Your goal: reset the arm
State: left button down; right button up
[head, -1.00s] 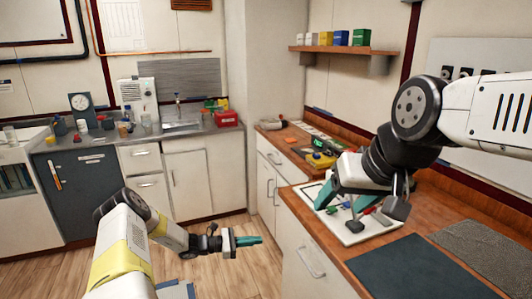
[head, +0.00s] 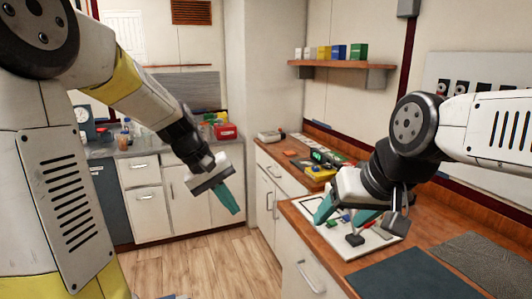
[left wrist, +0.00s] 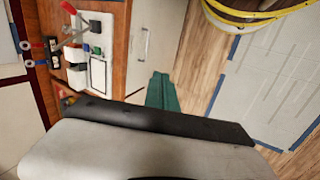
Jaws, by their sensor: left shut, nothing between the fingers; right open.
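My left gripper (head: 228,197) hangs over the open floor left of the wooden counter, teal fingers together and pointing down, with nothing in them. Its shut fingers also show in the left wrist view (left wrist: 162,92). My right gripper (head: 345,212) is over the white board (head: 385,235) on the right counter. Its teal fingers are spread apart. Small red, green, blue and black parts stand on the board, partly hidden by the gripper. The board also shows in the left wrist view (left wrist: 99,75).
A dark mat (head: 400,274) and a grey textured mat (head: 481,258) lie on the wooden counter. A yellow device (head: 319,172) sits farther back. A shelf (head: 340,64) holds several coloured boxes. A red box (head: 225,132) stands on the far counter. The wooden floor (head: 195,262) is clear.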

pick_arm(q)
jog(key=s+a+r+m+t+y, duration=0.1)
jog(key=s+a+r+m+t, duration=0.1)
jog(key=s, duration=0.5)
jog(key=s+a+r+m+t+y, duration=0.2)
jog(key=s+a+r, duration=0.1)
jog(key=s, duration=0.5)
jog(key=shift+a+r+t, duration=0.2)
jog(key=shift+r+t, duration=0.2)
jog(key=shift+r, duration=0.5)
